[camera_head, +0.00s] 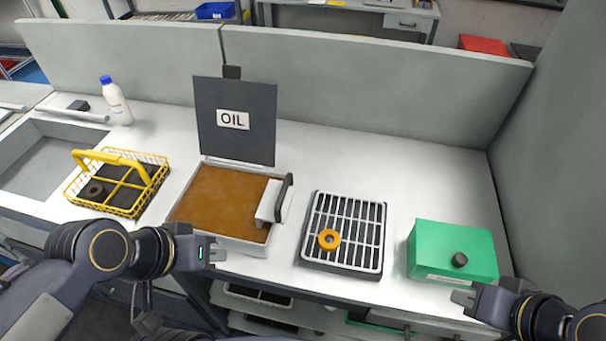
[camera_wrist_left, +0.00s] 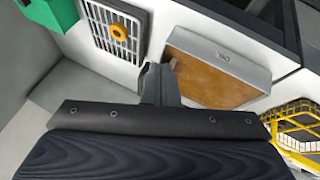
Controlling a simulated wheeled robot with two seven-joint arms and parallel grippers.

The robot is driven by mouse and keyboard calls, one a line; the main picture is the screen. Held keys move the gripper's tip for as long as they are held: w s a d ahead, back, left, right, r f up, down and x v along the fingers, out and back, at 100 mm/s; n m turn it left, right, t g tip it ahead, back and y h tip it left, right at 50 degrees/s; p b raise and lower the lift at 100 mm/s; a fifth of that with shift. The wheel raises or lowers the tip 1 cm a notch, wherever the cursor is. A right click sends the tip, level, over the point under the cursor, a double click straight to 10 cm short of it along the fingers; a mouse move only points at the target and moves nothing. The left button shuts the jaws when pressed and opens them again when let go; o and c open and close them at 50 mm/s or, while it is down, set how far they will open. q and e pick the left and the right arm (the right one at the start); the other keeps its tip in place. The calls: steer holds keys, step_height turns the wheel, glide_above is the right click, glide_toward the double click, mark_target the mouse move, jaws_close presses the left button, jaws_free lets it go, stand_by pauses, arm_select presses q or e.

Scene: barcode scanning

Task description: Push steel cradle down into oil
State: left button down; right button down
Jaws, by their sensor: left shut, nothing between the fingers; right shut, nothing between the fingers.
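The oil bath (camera_head: 180,212) is a pale box of brown oil with its dark lid (camera_head: 235,105), marked OIL, standing open behind it. What looks like the steel cradle (camera_head: 268,203), a pale piece with a black upright handle (camera_head: 285,195), sits at the bath's right end. Its lower part is hidden. In the left wrist view the brown oil (camera_wrist_left: 205,80) shows, but I cannot make out the cradle. My left gripper (camera_head: 216,254) is shut and empty in front of the bath. My right gripper (camera_head: 462,299) is shut and empty in front of the green box.
A yellow wire basket (camera_head: 150,186) with a dark ring stands left of the bath. To the right are a grated tray (camera_head: 318,262) with an orange ring (camera_head: 329,240) and the green box (camera_head: 452,247). A white bottle (camera_head: 117,104) stands at the back left. The back right counter is clear.

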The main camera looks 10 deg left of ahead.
arm_select(q)
steer(key=shift+s+d, duration=0.1)
steer(key=shift+s, duration=0.1)
steer(key=n+g+y+b, duration=0.3)
steer(key=n+g+y, duration=0.2)
steer(key=n, duration=0.7)
glide_toward(284, 189)
steer(key=shift+w, duration=0.1)
steer(key=shift+f, duration=0.15)
steer(key=f+b, duration=0.6)
steer(key=f, duration=0.1)
steer(key=shift+w+a, duration=0.1)
steer(key=shift+a, duration=0.3)
